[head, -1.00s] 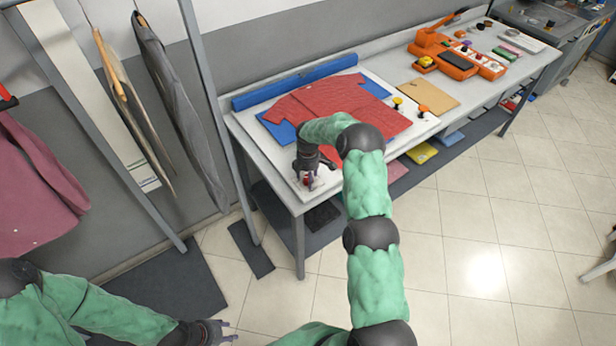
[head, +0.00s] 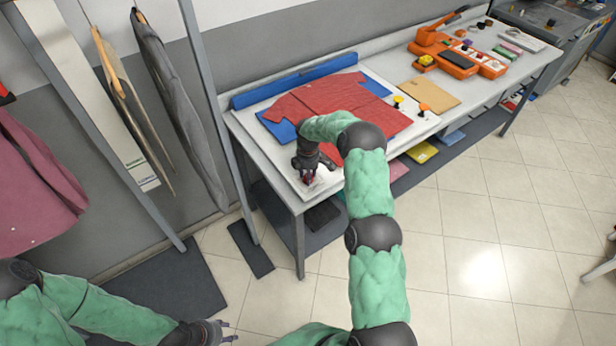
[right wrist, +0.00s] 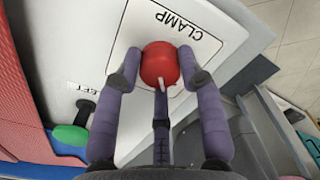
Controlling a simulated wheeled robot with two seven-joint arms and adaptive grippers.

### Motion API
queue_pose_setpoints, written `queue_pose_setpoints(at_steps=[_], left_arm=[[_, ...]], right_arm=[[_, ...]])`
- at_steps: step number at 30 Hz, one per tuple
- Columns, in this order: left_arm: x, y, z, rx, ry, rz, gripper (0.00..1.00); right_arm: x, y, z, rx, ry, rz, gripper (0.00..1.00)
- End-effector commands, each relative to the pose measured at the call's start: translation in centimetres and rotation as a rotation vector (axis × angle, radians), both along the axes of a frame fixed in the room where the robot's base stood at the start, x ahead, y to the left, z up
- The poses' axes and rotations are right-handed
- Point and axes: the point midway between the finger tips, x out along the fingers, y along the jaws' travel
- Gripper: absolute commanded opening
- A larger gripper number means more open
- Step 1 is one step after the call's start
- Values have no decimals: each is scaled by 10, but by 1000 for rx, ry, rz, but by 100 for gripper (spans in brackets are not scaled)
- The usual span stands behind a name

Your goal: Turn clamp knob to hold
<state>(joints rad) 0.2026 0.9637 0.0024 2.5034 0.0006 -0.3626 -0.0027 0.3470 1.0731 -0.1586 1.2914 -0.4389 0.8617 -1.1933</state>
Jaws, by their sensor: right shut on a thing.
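The clamp knob (right wrist: 160,64) is red and round with a white pointer mark on its near lower side. It stands on a white plate labelled CLAMP (right wrist: 188,20) in the right wrist view. My right gripper (right wrist: 160,76) is shut on the knob, with its purple fingers around its sides. In the head view the right gripper (head: 308,178) is at the front left corner of the white board (head: 318,188), and the knob is mostly hidden there. My left gripper (head: 222,333) is low at the bottom of the head view, away from the table, its fingers apart and empty.
A red shirt (head: 340,105) lies on the board behind my right arm. Yellow (head: 398,101) and orange (head: 423,108) knobs stand at the board's right. An orange device (head: 455,60) is farther right.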

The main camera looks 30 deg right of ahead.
Motion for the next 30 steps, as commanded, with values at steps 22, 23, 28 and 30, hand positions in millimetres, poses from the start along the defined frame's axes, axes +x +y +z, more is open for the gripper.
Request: queue_pose_setpoints(at_steps=[22,23,28,30], left_arm=[[0,0,-46,0,0,0,40],[0,0,-48,0,0,0,40],[0,0,-54,0,0,0,40],[0,0,-56,0,0,0,40]], right_arm=[[0,0,-2,0,0,-687,7],[0,0,-2,0,0,-716,7],[0,0,-2,0,0,-877,7],[0,0,-2,0,0,-944,7]])
